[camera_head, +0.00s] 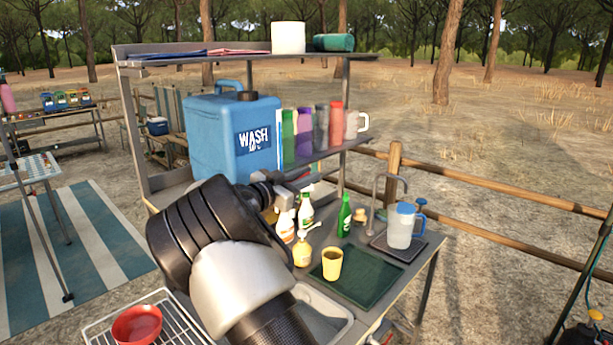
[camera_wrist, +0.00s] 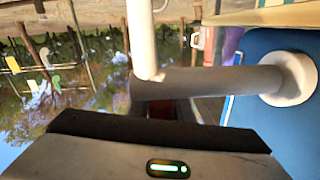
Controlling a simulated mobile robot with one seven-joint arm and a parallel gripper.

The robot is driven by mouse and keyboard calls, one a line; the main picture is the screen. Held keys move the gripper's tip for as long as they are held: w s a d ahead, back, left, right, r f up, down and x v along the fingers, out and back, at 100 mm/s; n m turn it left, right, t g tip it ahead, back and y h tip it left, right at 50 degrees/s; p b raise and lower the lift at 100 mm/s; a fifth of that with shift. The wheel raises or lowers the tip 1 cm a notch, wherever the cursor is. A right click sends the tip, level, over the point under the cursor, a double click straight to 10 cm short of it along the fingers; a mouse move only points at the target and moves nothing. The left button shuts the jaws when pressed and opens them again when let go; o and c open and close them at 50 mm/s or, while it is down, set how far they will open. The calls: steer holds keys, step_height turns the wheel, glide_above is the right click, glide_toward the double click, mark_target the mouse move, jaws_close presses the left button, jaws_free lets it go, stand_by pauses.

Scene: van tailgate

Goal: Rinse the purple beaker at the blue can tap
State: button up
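The purple beaker (camera_head: 304,134) stands in a row of coloured vessels on the shelf right of the blue can (camera_head: 215,125), marked WASH. A purple patch at the upper right of the wrist view may be it. My gripper (camera_head: 294,192) is by the can's lower front, apart from the beaker. In the wrist view the can (camera_wrist: 255,60) is at right, with a pale round fitting and a thick tap barrel (camera_wrist: 215,82) running left from it. A pale upright piece meets the barrel's end. The dark gripper part is just below the tap. Its finger gap is hidden.
Green, grey and red vessels and a white mug (camera_head: 353,124) flank the beaker. Below stand bottles (camera_head: 345,215), a yellow cup (camera_head: 332,263) on a green mat, and a lidded jug (camera_head: 400,228). A red bowl (camera_head: 137,324) is on the rack.

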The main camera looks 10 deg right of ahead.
jaws_close()
steer(key=b, duration=0.2)
steer(key=shift+f+b, duration=0.35)
steer(key=shift+b, duration=0.05)
steer(key=shift+s+d+r+m+g+h+b, duration=0.15)
steer(key=shift+s+m+g+h+b, duration=0.2)
steer(key=shift+m+g+b, duration=0.5)
steer(key=shift+s+d+r+m+g+h+b, duration=0.15)
steer(key=shift+g+h+b, duration=0.4)
steer(key=shift+b, duration=0.65)
steer(key=shift+s+d+r+m+g+h+b, duration=0.15)
steer(key=shift+s+m+g+h+b, duration=0.2)
steer(key=shift+m+g+b, duration=0.45)
steer(key=o, duration=0.6)
jaws_free()
steer(key=shift+a+f, duration=0.1)
